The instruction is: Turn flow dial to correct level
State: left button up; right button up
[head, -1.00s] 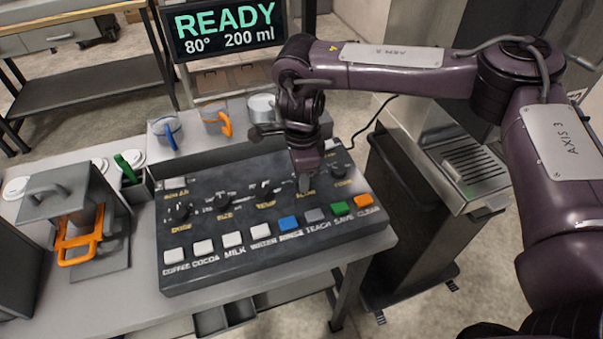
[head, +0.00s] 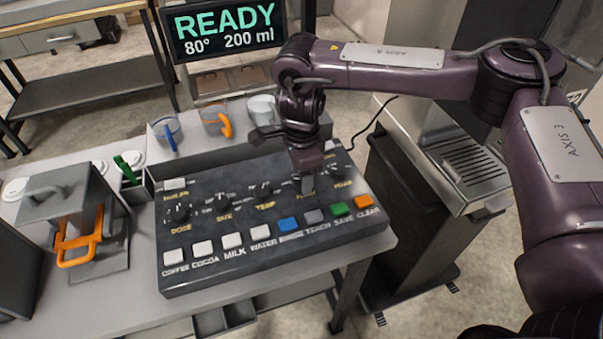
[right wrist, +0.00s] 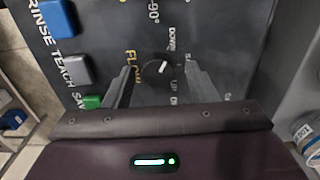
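The flow dial (right wrist: 158,68) is a round black knob with a white pointer mark, beside the yellow FLOW label (right wrist: 131,64) in the right wrist view. Small white markings around it are partly hidden or too blurred to read fully. My right gripper (right wrist: 160,84) is open, with one finger on each side of the dial and a visible gap to it. In the head view my right gripper (head: 307,187) points down over the right part of the dark control panel (head: 215,268) and hides the flow dial. My left gripper is not in view.
Other dials sit on the panel, including the dose dial (head: 178,212). Coloured buttons line the front, such as the blue one (head: 288,224) and orange one (head: 364,201). Cups stand behind the panel. A screen (head: 225,30) reads READY, 80°, 200 ml.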

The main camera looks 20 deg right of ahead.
jog(key=shift+r, duration=0.45)
notch_tip(320, 180, up, 7)
jog(key=shift+f, duration=0.1)
dwell(0.5)
